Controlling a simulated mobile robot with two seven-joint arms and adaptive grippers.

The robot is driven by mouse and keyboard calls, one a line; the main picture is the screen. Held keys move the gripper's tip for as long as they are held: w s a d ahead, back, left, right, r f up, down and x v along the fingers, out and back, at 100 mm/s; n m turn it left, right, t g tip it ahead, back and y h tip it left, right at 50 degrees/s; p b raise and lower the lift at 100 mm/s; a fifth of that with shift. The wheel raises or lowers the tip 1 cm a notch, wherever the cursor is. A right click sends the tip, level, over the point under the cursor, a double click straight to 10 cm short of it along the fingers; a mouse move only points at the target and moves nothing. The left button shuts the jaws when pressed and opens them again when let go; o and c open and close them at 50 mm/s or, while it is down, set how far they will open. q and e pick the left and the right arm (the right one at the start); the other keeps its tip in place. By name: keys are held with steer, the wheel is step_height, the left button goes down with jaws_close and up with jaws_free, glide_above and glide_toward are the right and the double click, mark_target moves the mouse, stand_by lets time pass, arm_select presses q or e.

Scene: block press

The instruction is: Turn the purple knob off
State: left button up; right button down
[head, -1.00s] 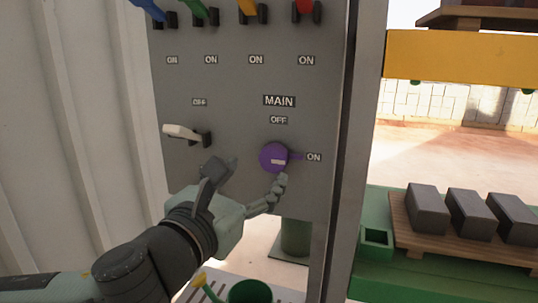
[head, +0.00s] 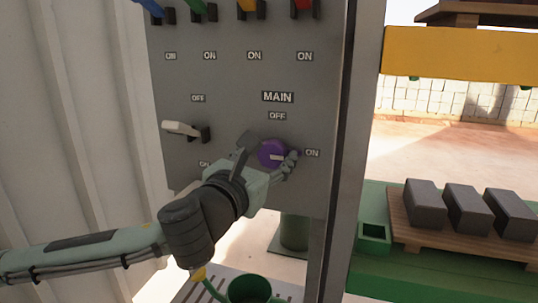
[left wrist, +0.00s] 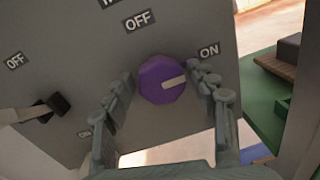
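The purple knob (head: 272,154) is on the grey panel below the MAIN and OFF labels. Its white pointer faces right, toward the ON label (head: 312,153). The OFF label (head: 277,116) is above it. My left gripper (head: 269,150) is open at the knob, with one finger on each side. The left wrist view shows the purple knob (left wrist: 163,80) between the spread fingers of the left gripper (left wrist: 162,75). A small gap shows on the left side; contact on the right cannot be told. My right gripper is not in view.
A white lever switch (head: 182,129) is left of the knob. Blue, green, yellow and red levers line the panel's top. A green watering can (head: 248,290) stands below. Grey blocks (head: 467,210) lie on a wooden pallet at right, beyond the panel's edge.

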arm_select(q)
steer(key=c, duration=0.7)
steer(key=shift+c, duration=0.3)
